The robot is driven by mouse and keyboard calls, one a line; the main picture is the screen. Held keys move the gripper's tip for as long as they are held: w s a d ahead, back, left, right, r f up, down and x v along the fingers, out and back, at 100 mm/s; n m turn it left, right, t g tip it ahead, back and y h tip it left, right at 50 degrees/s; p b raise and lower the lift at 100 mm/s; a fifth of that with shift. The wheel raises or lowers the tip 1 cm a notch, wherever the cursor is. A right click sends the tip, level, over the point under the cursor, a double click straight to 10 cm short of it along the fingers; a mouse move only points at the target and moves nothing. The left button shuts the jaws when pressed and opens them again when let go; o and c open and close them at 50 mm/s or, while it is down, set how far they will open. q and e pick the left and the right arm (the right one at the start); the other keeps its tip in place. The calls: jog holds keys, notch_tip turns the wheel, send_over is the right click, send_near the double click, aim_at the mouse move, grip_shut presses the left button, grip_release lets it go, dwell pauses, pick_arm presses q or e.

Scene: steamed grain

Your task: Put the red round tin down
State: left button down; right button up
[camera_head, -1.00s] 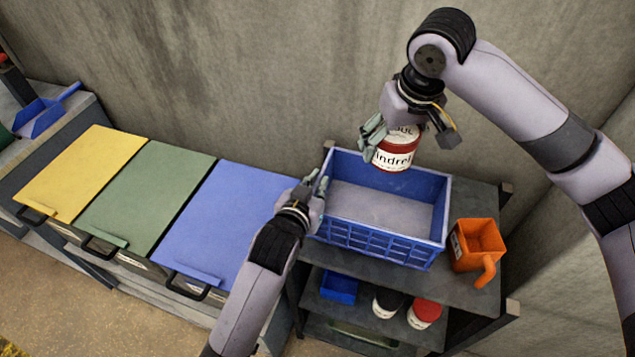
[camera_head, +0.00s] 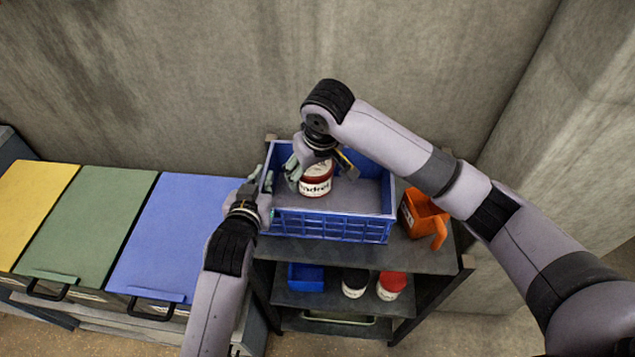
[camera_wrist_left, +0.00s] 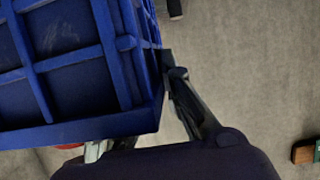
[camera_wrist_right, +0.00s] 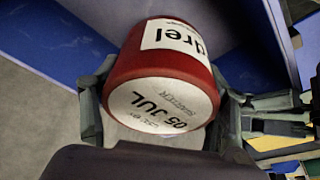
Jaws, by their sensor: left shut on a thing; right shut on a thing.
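The red round tin (camera_head: 317,178) has a white label and a lid dated "05 JUL". My right gripper (camera_head: 312,170) is shut on it, holding it inside the blue crate's opening, towards the left part. I cannot tell whether the tin touches the crate floor. In the right wrist view the tin (camera_wrist_right: 165,80) sits between the two fingers. The blue crate (camera_head: 330,225) stands on the top shelf. My left gripper (camera_head: 262,190) is shut on the crate's left wall; the crate's blue side also fills much of the left wrist view (camera_wrist_left: 80,60).
An orange scoop-like container (camera_head: 424,215) stands right of the crate on the shelf rack (camera_head: 420,258). Lower down are a small blue bin (camera_head: 306,277), a black-topped tin (camera_head: 355,283) and a red-topped tin (camera_head: 391,285). Yellow, green and blue lidded bins (camera_head: 180,235) stand to the left.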

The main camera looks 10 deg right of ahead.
aim_at(319, 169)
jog(key=shift+f, duration=3.5)
jog(key=shift+f, duration=0.15)
jog(key=o, duration=1.4)
jog(key=shift+o, duration=0.2)
jog(key=v, duration=1.2)
jog(key=shift+d, duration=0.1)
pick_arm(q)
jog(key=c, duration=1.7)
grip_release()
jog(key=shift+o, duration=0.2)
